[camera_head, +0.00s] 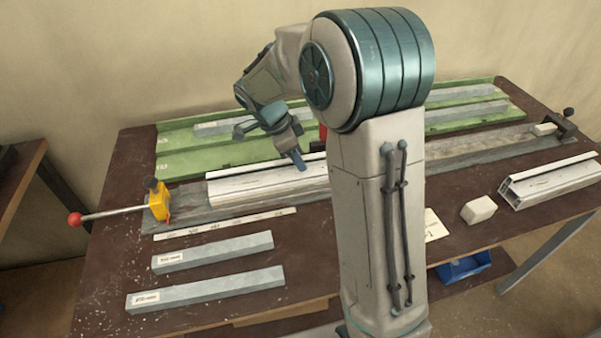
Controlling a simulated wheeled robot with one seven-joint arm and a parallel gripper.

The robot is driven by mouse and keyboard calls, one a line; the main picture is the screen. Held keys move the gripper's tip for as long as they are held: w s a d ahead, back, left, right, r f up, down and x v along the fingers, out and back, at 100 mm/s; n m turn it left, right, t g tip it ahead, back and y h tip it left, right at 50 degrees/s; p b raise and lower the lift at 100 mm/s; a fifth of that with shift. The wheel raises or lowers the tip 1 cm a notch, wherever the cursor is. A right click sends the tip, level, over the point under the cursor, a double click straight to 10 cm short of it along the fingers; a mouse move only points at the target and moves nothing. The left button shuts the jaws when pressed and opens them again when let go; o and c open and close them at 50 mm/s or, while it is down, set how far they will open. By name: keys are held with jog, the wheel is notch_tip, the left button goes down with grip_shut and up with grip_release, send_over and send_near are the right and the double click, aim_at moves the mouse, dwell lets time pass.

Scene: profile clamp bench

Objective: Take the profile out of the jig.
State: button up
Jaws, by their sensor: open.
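A long white profile (262,187) lies in the grey jig (190,198) along the middle of the bench. My arm hides its right part. At the jig's left end is a yellow clamp (158,203) with a lever (110,213) ending in a red ball, which points out to the left. A dark end stop (566,128) stands at the jig's far right end, with a small pale block (544,129) near it. My gripper (272,150) is open and appears empty, above and behind the profile; I cannot tell whether a finger touches it.
A green rack (188,162) with grey bars (225,126) runs along the back. Two labelled grey bars (212,252) (205,291) lie front left, behind them a marked strip (225,224). At right are a hollow profile (552,184) and a pale block (478,210). A blue bin (465,268) sits lower.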

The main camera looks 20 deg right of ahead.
grip_shut()
jog(key=shift+r, duration=0.15)
dwell(1.2)
